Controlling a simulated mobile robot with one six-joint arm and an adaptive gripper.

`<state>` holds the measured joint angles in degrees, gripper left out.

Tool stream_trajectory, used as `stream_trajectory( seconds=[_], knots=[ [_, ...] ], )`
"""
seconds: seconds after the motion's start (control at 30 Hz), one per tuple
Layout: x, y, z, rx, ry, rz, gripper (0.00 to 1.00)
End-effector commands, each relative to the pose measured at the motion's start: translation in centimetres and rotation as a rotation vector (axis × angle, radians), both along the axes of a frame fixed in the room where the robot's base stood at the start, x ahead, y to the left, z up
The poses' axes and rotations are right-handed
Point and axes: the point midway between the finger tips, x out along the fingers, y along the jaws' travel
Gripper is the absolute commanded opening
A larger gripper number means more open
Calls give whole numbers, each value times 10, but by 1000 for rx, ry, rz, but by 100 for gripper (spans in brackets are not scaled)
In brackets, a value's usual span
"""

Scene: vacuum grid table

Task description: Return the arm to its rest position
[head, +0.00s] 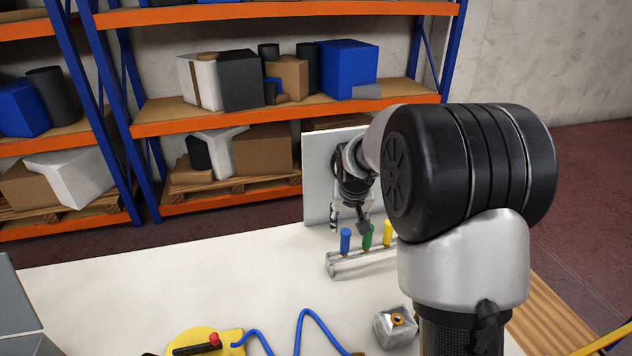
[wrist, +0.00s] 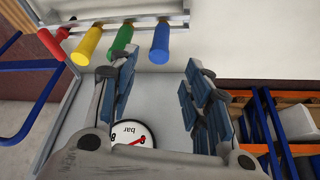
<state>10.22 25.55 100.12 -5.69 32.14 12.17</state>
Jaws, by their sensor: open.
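My gripper (head: 349,216) hangs at the far side of the table (head: 190,275), in front of an upright pale panel (head: 319,165). Its two fingers are spread apart with nothing between them; they also show open in the wrist view (wrist: 160,75). Just below it in the head view, a metal rail (head: 345,264) carries a blue handle (head: 345,240), a green handle (head: 367,237) and a yellow handle (head: 388,232). The wrist view also shows a red handle (wrist: 52,44). My arm covers the rail's right part in the head view.
A round gauge (wrist: 134,134) shows beyond the gripper in the wrist view. On the table are a metal block (head: 394,328), a yellow item (head: 229,342) and a blue hose (head: 303,325). Loaded shelves (head: 290,114) stand behind. The table's left middle is clear.

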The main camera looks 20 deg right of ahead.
Motion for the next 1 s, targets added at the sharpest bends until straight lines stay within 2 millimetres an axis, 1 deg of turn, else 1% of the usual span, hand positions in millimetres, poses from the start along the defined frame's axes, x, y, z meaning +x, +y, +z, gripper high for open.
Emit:
stream_trajectory(
  seconds=[0.07,0.13,0.17,0.27,0.3,0.37,0.4,0.47,0.5,0.57,0.6,0.67,0.7,0.77,0.8,0.9,1.0],
  knots=[
    [-1,1,2,0,-1,1,45],
    [-6,4,9,-1,-4,7,45],
    [-10,6,15,-2,-5,11,45],
    [-34,18,41,-3,-9,32,45],
    [-47,25,54,-4,-10,46,45],
    [-72,36,72,-5,-12,68,45],
    [-89,43,83,-6,-13,83,45],
    [-115,53,97,-7,-13,106,45],
    [-134,59,104,-7,-13,121,45],
    [-161,68,113,-7,-12,144,45],
    [-180,74,118,-6,-13,159,45],
    [-207,82,123,-7,-14,184,45],
    [-226,87,125,-7,-14,199,45],
    [-252,93,125,-7,-15,223,45],
    [-269,97,124,-7,-16,239,45],
    [-304,105,119,-5,-17,271,45],
    [-328,109,112,-5,-17,296,45]
  ],
)
